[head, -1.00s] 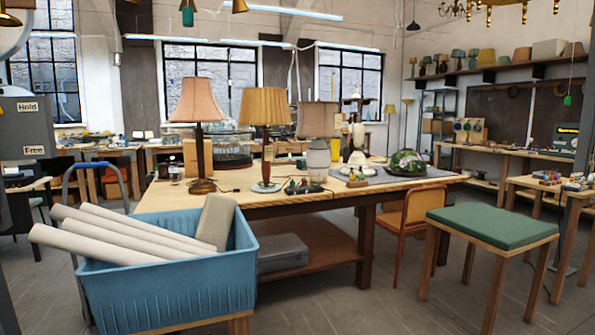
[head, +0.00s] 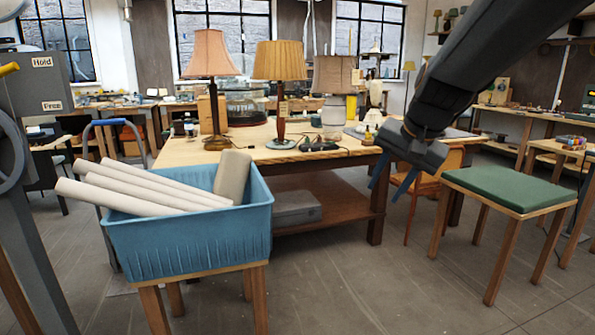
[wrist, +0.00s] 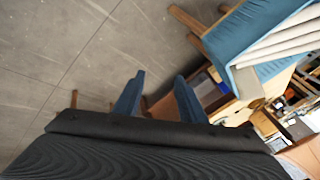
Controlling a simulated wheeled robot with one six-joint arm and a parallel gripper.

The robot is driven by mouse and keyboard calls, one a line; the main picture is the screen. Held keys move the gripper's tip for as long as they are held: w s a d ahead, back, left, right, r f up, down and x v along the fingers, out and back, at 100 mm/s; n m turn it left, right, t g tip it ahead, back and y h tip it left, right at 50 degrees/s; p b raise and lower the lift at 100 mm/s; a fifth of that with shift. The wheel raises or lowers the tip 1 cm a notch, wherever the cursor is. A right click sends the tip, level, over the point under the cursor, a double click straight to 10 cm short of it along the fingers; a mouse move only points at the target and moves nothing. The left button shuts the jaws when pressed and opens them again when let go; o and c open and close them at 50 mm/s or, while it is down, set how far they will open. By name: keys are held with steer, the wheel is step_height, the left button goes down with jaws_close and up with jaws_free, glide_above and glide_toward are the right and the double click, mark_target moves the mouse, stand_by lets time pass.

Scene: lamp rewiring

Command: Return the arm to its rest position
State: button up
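My gripper (head: 392,178) hangs in the air at the right of centre in the head view, at the end of my dark arm, in front of the table's right part. Its two blue fingers point down and stand apart with nothing between them. In the wrist view the fingers of my gripper (wrist: 157,95) also show spread and empty, over the grey floor and the table edge. It touches nothing that I can see.
A blue bin (head: 190,242) with pale rolls stands front left. The wooden worktable (head: 258,152) carries several lamps. A green-topped stool (head: 510,189) stands right, and an orange chair (head: 424,188) is behind my gripper. The floor (head: 370,290) at front centre is clear.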

steer(key=s+f+n+g+h, duration=0.1)
steer(key=s+f+n+g, duration=0.4)
steer(key=s+f, duration=1.5)
steer(key=shift+s+a+n+g+h, duration=0.35)
steer(key=shift+s+n, duration=0.45)
steer(key=shift+s, duration=0.4)
